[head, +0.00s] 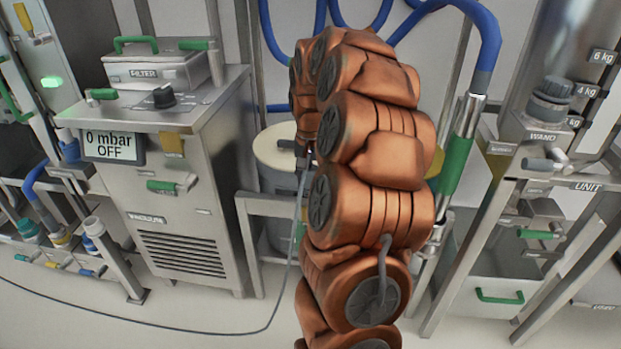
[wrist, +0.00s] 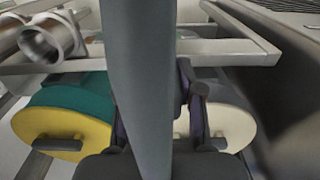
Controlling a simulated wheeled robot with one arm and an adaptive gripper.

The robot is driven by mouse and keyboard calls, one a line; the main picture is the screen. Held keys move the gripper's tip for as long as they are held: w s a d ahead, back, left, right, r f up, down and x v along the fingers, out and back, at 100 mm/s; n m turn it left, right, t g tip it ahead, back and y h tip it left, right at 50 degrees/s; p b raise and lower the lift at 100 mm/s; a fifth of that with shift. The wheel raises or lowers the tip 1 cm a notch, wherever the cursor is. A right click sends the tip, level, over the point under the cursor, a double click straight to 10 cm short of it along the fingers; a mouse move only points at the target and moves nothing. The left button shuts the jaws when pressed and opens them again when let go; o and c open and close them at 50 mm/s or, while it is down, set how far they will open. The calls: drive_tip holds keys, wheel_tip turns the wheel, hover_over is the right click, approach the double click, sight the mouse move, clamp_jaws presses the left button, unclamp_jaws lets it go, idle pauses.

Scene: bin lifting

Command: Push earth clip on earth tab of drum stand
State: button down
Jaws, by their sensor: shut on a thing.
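My gripper (wrist: 156,128) shows its dark fingers on both sides of a wide grey bar (wrist: 141,70) that runs down the middle of the wrist view. The bar hides the fingertips. In the head view the gripper end is small and mostly behind my copper-covered arm, beside the cream-topped drum (head: 270,150). A thin grey cable (head: 291,250) hangs from there to the floor. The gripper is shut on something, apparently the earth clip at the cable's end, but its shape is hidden. The drum stand's metal rail (head: 268,205) shows left of my arm; I cannot make out the earth tab.
A steel vacuum unit (head: 190,200) with a "0 mbar OFF" display stands left of the drum. A wand station (head: 545,115) stands at the right. Blue hose (head: 487,35) hangs behind my arm. In the wrist view, yellow-teal (wrist: 60,125) and cream (wrist: 225,125) round shapes flank the bar.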

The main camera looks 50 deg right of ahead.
sight(310, 188)
drive_tip(key=shift+f, duration=0.15)
drive_tip(key=shift+f+b, duration=0.45)
drive_tip(key=shift+f, duration=1)
drive_tip(key=shift+f+b, duration=0.35)
drive_tip(key=shift+f, duration=0.75)
drive_tip(key=shift+f, duration=1.05)
idle(0.8)
drive_tip(key=c, duration=0.7)
unclamp_jaws()
drive_tip(key=shift+o, duration=0.2)
drive_tip(key=shift+r, duration=0.1)
